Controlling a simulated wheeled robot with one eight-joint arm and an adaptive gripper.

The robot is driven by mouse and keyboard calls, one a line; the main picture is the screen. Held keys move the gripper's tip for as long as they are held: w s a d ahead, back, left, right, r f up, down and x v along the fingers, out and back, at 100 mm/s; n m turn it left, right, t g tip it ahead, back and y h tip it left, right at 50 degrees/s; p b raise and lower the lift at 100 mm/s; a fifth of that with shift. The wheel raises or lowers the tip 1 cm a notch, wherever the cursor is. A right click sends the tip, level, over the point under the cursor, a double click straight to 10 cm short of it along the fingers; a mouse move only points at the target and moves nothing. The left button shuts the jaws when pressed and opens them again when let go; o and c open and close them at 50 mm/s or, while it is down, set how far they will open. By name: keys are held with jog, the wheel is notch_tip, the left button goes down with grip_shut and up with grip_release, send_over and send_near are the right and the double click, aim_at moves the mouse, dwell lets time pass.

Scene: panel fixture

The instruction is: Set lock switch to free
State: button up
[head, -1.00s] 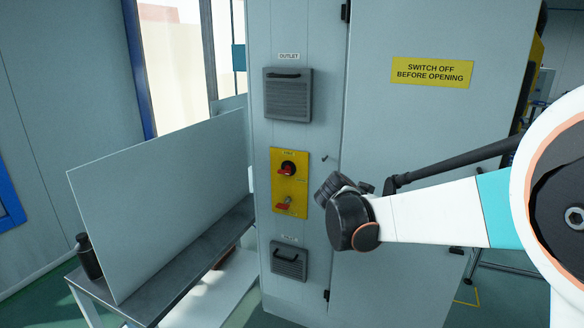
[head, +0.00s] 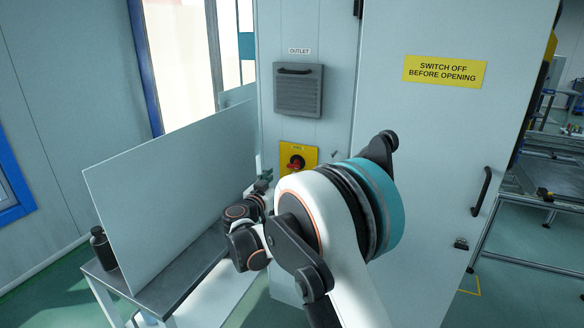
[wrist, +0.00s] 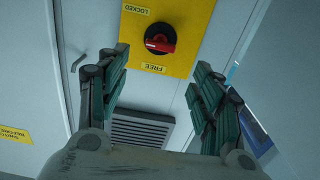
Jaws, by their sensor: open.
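The lock switch (head: 296,163) is a round black knob with a red handle on a yellow plate (head: 311,155) on the grey cabinet. In the wrist view the switch (wrist: 160,38) appears upside down, with a FREE label (wrist: 153,68) on one side and a LOCKED label (wrist: 135,9) on the other. The red handle lies crosswise, slightly tilted, between the labels. My gripper (wrist: 162,58) is open and empty, its fingers apart with the switch between and beyond their tips. In the head view my gripper (head: 264,182) is left of the plate. My arm hides the plate's lower part.
A louvred outlet vent (head: 298,90) is above the plate. A large upright panel (head: 170,195) stands on a bench at left, close to my gripper, with a dark bottle (head: 102,248) beside it. The cabinet door (head: 430,150) is at right.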

aim_at(293, 165)
jog(key=b+x, duration=0.2)
jog(key=x, duration=0.9)
jog(key=c, duration=1.1)
